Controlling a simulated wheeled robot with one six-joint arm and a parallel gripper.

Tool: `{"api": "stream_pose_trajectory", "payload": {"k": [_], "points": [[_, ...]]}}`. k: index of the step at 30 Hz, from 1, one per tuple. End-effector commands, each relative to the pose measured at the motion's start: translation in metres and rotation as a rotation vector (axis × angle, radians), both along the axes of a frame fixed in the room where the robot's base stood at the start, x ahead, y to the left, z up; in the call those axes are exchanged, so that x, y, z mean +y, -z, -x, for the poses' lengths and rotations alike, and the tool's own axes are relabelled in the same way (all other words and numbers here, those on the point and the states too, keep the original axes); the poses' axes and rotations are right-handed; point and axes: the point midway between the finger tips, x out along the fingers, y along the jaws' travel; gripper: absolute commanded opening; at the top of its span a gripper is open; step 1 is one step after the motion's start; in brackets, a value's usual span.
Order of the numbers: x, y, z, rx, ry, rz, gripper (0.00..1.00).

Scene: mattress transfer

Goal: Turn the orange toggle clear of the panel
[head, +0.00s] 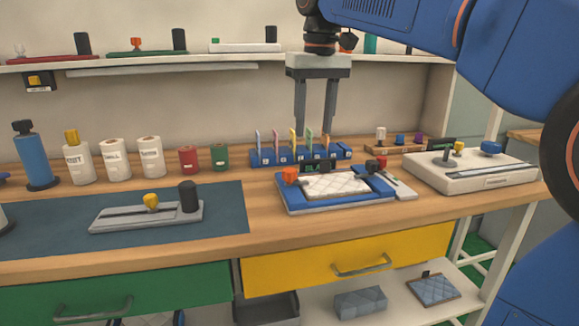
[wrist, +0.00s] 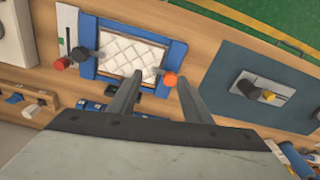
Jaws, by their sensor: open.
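An orange toggle (head: 290,175) stands at the left edge of a blue-framed panel (head: 300,205) that holds a white quilted mattress (head: 338,185) on the bench. In the wrist view the orange toggle (wrist: 169,78) overlaps the right side of the blue frame (wrist: 177,52), beside the quilted mattress (wrist: 128,50). My gripper (head: 315,130) hangs above and behind the panel, fingers apart and empty. In the wrist view my gripper (wrist: 160,80) has its two fingers on either side of the toggle's place in the picture, apart from it. A dark red knob (head: 381,162) shows at the panel's right side.
A blue rack with coloured cards (head: 262,157) stands just behind the panel, near my fingers. A white device (head: 470,172) is at right. A grey slide fixture (head: 130,215) lies on the dark mat (head: 60,235) at left. Bare wood lies between mat and panel.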

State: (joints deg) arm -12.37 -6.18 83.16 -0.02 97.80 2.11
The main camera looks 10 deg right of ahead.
Motion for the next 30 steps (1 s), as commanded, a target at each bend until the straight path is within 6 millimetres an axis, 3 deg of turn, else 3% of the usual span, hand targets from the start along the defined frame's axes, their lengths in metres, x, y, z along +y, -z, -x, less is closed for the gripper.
{"api": "stream_pose_trajectory", "payload": {"k": [1,6,15,20,30], "points": [[0.008,-0.008,-0.013,0.013,-0.01,0.002,0.45],[0.03,-0.031,-0.038,0.056,-0.034,0.013,0.45],[0.045,-0.045,-0.054,0.088,-0.051,0.022,0.45],[0.045,-0.033,-0.054,0.091,-0.051,0.022,0.45],[0.045,0.024,-0.054,0.092,-0.051,0.022,0.45]]}}
